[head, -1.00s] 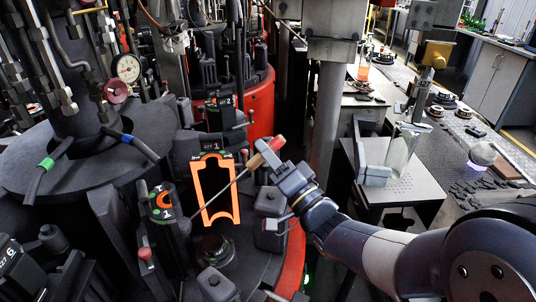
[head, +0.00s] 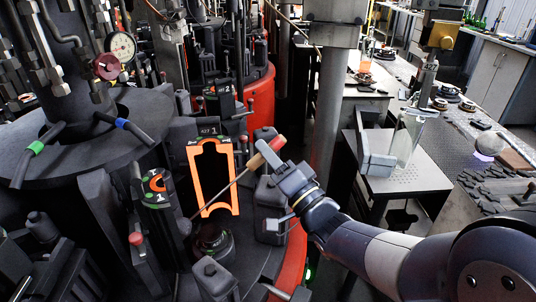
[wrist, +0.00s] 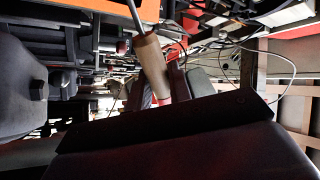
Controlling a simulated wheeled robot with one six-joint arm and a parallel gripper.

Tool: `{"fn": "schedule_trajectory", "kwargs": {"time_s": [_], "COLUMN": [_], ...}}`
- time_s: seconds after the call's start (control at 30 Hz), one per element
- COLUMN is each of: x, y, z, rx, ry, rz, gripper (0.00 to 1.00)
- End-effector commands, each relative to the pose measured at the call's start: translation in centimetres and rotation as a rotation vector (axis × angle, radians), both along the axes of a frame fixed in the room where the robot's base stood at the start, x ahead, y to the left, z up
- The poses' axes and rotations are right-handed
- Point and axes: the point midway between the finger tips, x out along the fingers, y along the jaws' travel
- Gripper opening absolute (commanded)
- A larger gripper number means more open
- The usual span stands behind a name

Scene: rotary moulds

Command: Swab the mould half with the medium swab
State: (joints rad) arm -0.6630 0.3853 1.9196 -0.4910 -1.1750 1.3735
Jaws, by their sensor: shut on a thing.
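My gripper (head: 277,166) is shut on the swab's pale wooden handle (head: 262,156), whose end is red. The swab's thin rod (head: 236,183) slants down to the left across the front of the orange-edged mould half (head: 219,211). The swab's tip is low and left of the mould half, dark against dark parts, so I cannot tell whether it touches anything. The mould half stands upright on the machine, left of my gripper, with a dark opening inside its orange edge. In the wrist view the handle (wrist: 152,68) rises from behind my gripper, its rod running up out of frame.
A grey column (head: 329,115) rises behind my arm. A small table (head: 410,182) with a clear vessel stands at the right.

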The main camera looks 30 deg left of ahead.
Motion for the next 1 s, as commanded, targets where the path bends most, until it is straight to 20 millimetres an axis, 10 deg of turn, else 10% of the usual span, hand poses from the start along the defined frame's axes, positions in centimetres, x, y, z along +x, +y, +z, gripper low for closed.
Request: {"fn": "schedule_trajectory", "kwargs": {"time_s": [0.37, 1.0], "x": [-0.2, -0.2], "y": [0.2, 0.1], "z": [-1.5, 1.6], "rx": [0.002, 0.002], "ry": [0.0, 0.0], "rz": [0.001, 0.001], "gripper": [0.0, 0.0]}}
